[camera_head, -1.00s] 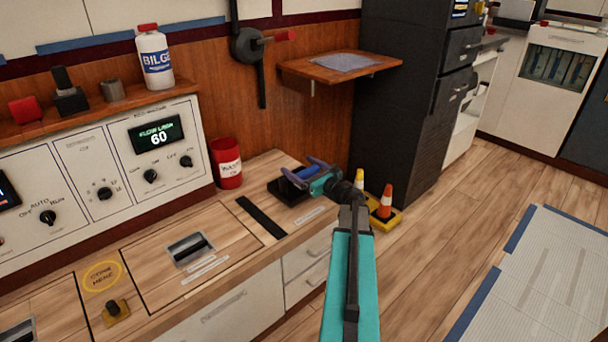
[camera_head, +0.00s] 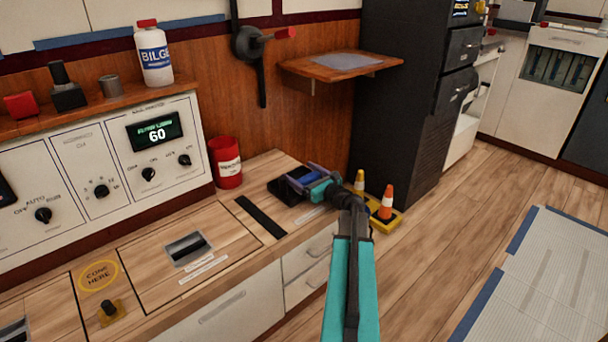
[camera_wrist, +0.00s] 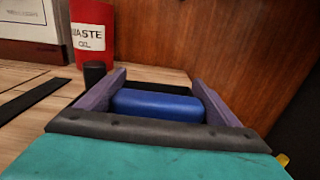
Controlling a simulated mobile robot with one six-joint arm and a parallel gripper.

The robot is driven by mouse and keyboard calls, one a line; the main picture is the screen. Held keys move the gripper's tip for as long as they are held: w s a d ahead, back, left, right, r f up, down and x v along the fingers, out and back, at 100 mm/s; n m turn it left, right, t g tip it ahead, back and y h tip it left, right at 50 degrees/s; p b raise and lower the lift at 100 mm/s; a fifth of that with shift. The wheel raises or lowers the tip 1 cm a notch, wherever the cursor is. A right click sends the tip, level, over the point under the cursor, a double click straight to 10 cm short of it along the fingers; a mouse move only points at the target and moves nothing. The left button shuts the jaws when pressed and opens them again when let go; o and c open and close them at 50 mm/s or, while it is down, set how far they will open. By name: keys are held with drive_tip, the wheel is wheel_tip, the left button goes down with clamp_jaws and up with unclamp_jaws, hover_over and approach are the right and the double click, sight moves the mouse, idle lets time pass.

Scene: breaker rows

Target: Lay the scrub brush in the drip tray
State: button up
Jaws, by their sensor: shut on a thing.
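The scrub brush shows as a blue body (camera_head: 309,178), held between the purple fingers of my gripper (camera_head: 305,181). In the wrist view the blue brush (camera_wrist: 158,104) lies across the gap between both fingers (camera_wrist: 158,98). The black drip tray (camera_head: 283,193) sits at the far right end of the wooden counter. The brush is over or in the tray; I cannot tell whether it touches the floor of the tray. The gripper hides the near side of the tray and the underside of the brush.
A red waste oil can (camera_head: 226,163) stands left of the tray, against the wall. A black strip (camera_head: 262,217) lies on the counter. A wooden wall shelf (camera_head: 340,67) is above. Traffic cones (camera_head: 386,202) stand on the floor to the right.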

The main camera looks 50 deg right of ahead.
drive_tip(key=o, duration=1)
drive_tip(key=shift+s+r+p, duration=0.1)
drive_tip(key=shift+s+p, duration=0.2)
drive_tip(key=shift+s, duration=0.5)
drive_tip(key=s+p, duration=0.1)
drive_tip(key=s, duration=0.2)
drive_tip(key=s+p, duration=0.1)
drive_tip(key=s, duration=0.3)
drive_tip(key=s+a, duration=0.1)
drive_tip(key=s, duration=0.2)
drive_tip(key=shift+s+p, duration=0.2)
drive_tip(key=shift+p, duration=0.2)
drive_tip(key=shift+s, duration=0.1)
